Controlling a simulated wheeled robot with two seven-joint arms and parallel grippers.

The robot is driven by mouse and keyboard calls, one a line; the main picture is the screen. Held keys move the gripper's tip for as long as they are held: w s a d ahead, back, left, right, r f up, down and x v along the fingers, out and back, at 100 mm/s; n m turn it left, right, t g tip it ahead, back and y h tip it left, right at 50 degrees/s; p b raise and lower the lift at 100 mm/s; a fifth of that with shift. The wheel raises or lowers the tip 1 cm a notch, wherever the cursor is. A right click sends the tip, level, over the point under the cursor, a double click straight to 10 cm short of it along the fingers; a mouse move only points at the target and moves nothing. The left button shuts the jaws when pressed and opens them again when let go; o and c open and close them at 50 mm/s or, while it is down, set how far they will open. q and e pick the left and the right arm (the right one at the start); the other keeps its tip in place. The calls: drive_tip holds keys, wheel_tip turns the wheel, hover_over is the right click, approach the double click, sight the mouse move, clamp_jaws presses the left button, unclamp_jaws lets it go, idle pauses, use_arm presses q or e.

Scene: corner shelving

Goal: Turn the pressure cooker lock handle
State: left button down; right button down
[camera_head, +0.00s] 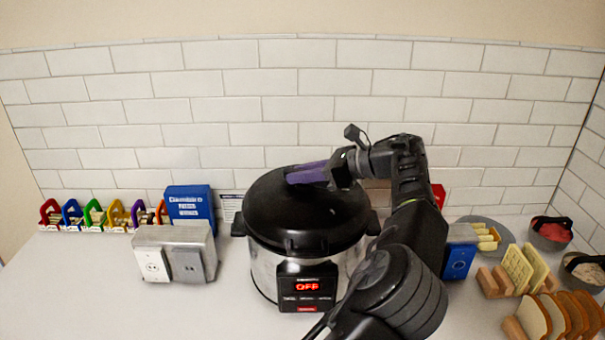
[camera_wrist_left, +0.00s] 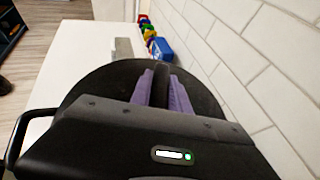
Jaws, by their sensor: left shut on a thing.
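The pressure cooker (camera_head: 262,262) stands on the counter with its black lid (camera_head: 290,222) on. Its front panel (camera_head: 307,287) reads OFF in red. My left gripper (camera_head: 308,173) has purple fingers and reaches over the lid's top from the right. In the left wrist view, my left gripper (camera_wrist_left: 164,88) has its fingers on both sides of the raised black lock handle (camera_wrist_left: 161,76) in the lid's middle and is shut on it. In the head view the fingers hide the handle. My right gripper is in neither view.
A grey double outlet box (camera_head: 175,253) and a blue box (camera_head: 190,205) stand left of the cooker. Several coloured clips line the wall. Bread slices in racks (camera_head: 560,315) and bowls (camera_head: 549,234) are at the right. The front left counter is clear.

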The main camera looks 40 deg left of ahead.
use_arm(q)
drive_tip(key=c, duration=1.2)
unclamp_jaws()
drive_tip(key=shift+c, duration=0.2)
